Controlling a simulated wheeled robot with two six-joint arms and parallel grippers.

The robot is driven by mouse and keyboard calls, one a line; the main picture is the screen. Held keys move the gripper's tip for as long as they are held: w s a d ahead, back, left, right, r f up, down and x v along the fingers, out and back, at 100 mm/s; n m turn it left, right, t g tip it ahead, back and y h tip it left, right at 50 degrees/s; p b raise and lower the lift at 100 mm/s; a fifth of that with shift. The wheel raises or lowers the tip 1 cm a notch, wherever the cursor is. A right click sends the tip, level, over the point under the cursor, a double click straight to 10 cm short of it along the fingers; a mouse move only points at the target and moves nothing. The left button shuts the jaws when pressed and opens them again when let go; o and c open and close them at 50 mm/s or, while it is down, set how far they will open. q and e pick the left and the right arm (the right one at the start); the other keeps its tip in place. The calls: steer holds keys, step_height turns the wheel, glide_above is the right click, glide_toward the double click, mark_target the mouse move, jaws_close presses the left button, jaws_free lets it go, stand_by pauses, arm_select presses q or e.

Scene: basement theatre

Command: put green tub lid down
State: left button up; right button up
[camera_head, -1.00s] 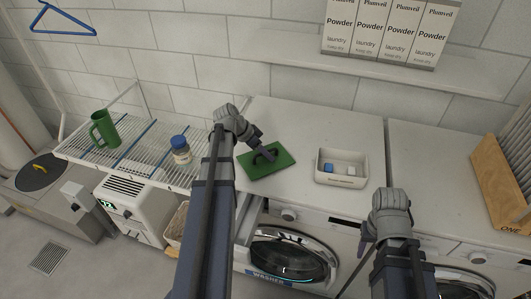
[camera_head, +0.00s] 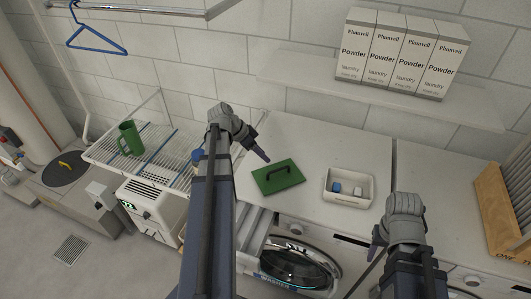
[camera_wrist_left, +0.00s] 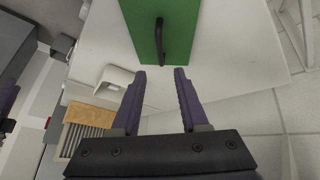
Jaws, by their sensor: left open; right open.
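The green tub lid (camera_head: 267,182) lies flat on the white top of the washer (camera_head: 318,218), with its dark handle (camera_head: 279,173) facing up. It also shows at the top of the left wrist view (camera_wrist_left: 178,38), beyond the fingertips. My left gripper (camera_head: 262,156) is just above and to the left of the lid, apart from it. In the left wrist view its two fingers (camera_wrist_left: 160,72) are spread with nothing between them. My right gripper (camera_head: 377,246) is open at the front of the machines, to the right, and appears empty.
A white tray (camera_head: 348,199) with small blue and white items stands right of the lid. A wire rack (camera_head: 163,151) at left holds a green mug (camera_head: 131,138). Powder boxes (camera_head: 401,55) stand on a wall shelf (camera_head: 330,85). A wooden crate (camera_head: 499,214) is at far right.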

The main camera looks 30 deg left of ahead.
stand_by(0.3)
arm_select(q)
steer(key=s+d+f+g+y, duration=0.1)
steer(key=d+g, duration=0.1)
steer(key=d, duration=0.8)
steer(key=s+d+f+g+y, duration=0.1)
steer(key=s+d+f+g, duration=0.1)
steer(key=d, duration=0.9)
steer(key=s+d+n+y, duration=0.1)
steer(key=s+d+y, duration=0.1)
steer(key=s+d, duration=0.2)
steer(key=s+d+n+g+y, duration=0.1)
steer(key=s+d, duration=0.3)
steer(key=d, duration=0.6)
steer(key=shift+s+y, duration=0.3)
steer(key=shift+y, duration=0.2)
steer(key=shift+a+f, duration=0.1)
